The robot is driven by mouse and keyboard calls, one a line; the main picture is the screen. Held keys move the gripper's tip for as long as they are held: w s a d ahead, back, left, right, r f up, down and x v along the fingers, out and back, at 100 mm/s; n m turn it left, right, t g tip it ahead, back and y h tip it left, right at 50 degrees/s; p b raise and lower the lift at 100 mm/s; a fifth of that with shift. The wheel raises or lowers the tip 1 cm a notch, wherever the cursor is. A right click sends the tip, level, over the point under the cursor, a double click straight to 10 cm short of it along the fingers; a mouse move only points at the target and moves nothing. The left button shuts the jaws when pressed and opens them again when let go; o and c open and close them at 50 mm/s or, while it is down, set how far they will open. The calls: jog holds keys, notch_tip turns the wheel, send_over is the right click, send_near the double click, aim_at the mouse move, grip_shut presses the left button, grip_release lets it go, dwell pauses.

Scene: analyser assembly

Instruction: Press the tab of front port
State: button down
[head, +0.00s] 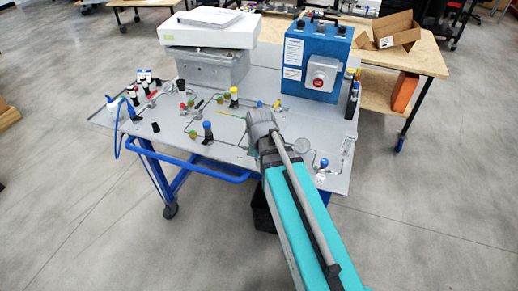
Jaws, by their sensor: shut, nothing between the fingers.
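My arm reaches in from the bottom right, and its grey wrist is over the middle of the sloped grey panel (225,152). The fingers of my gripper do not show; the wrist and arm hide that spot.
A blue box with a red button (306,62) stands at the panel's back right. A grey metal box (212,67) with a white case on top stands at the back left.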

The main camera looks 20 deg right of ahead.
jog(key=s+m, duration=0.1)
jog(key=s, duration=0.1)
jog(key=s+a+m, duration=0.1)
jog(key=s+m, duration=0.1)
jog(key=s, duration=0.1)
jog(key=shift+s+a+m, duration=0.15)
jog(key=shift+s+m, duration=0.1)
jog(key=shift+m, duration=0.05)
